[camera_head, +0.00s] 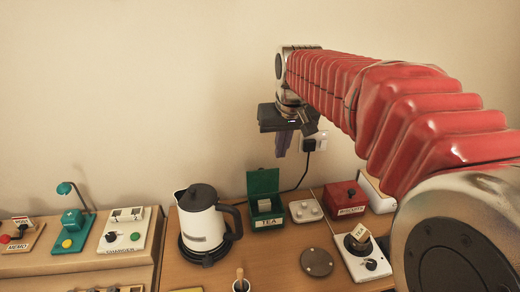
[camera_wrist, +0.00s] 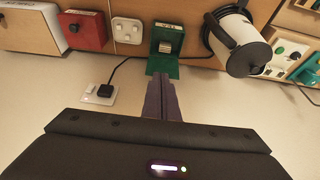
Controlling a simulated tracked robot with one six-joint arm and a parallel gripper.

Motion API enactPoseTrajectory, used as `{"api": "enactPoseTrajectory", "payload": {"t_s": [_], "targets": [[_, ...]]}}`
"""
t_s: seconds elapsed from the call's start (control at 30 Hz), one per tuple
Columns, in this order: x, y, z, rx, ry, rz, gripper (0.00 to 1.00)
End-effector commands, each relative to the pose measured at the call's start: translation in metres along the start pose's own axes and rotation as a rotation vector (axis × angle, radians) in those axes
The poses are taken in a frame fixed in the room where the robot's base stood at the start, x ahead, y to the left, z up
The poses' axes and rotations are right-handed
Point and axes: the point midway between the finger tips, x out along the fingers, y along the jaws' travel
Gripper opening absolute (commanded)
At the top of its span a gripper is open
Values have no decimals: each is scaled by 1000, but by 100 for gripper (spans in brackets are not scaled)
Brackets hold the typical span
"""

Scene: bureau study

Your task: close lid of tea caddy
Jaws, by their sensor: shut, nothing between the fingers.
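The tea caddy (camera_head: 267,222) is a green box with a white TEA label on its front, standing at the back of the desk. Its green lid (camera_head: 263,182) stands upright, open, at the back. The caddy also shows in the wrist view (camera_wrist: 166,33), with its lid (camera_wrist: 162,66) toward my gripper. My gripper (camera_head: 282,152) is shut and empty, in the air above and slightly right of the caddy. In the wrist view the closed fingers (camera_wrist: 161,82) point toward the lid, and their tips overlap its edge. I cannot tell whether they touch it.
A white kettle (camera_head: 202,222) with a black handle stands left of the caddy. A white tray with round knobs (camera_head: 306,211) and a red box (camera_head: 345,197) stand right of it. A socket with a black plug (camera_head: 313,143) is on the wall behind, its cable running down.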

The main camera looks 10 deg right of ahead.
Motion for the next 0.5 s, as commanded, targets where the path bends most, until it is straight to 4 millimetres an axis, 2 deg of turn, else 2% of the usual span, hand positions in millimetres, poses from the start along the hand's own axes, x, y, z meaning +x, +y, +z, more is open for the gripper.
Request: {"api": "enactPoseTrajectory", "payload": {"t_s": [0.03,0.2,0.5], "targets": [[8,1,-12,1,-7,0,0],[30,4,-46,1,-27,0,0],[80,10,-99,1,-60,-1,0]]}}
